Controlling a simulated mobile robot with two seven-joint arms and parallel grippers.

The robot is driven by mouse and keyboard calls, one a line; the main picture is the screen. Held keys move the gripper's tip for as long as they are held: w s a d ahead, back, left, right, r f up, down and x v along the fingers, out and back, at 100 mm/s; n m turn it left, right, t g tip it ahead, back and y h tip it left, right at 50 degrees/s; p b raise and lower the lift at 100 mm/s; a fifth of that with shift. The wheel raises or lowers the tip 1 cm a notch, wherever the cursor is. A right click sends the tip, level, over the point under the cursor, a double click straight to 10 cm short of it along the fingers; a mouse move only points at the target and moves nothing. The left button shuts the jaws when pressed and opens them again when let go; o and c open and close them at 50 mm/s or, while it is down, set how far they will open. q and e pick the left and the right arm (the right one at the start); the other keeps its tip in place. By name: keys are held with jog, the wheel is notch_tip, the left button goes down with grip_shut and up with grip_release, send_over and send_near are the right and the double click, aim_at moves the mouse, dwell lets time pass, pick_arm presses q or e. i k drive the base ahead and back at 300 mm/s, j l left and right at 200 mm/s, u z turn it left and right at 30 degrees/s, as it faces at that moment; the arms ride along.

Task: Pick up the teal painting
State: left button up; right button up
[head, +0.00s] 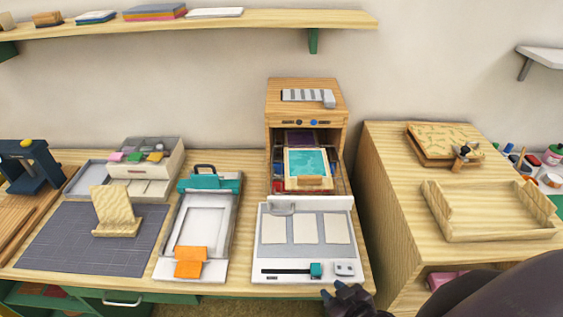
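The teal painting (309,161) has a light wooden frame. It lies face up, picture side visible, on a pulled-out rack at the front of a small wooden cabinet (275,118). A purple piece (300,138) shows behind it in the cabinet opening. My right gripper (340,293) is low in the head view, in front of the white board and well apart from the painting. It is small and dark, and its finger opening is not clear. My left gripper is not in view.
A white board with three pale panels (303,229) lies between the painting and my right gripper. A wooden tray (490,236) sits on the right-hand cabinet (390,190). A shelf (240,21) runs above.

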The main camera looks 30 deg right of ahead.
aim_at(305, 168)
jog(key=l+z, duration=0.1)
jog(key=z, duration=0.35)
jog(key=i+l+z, duration=0.1)
jog(key=z, duration=0.4)
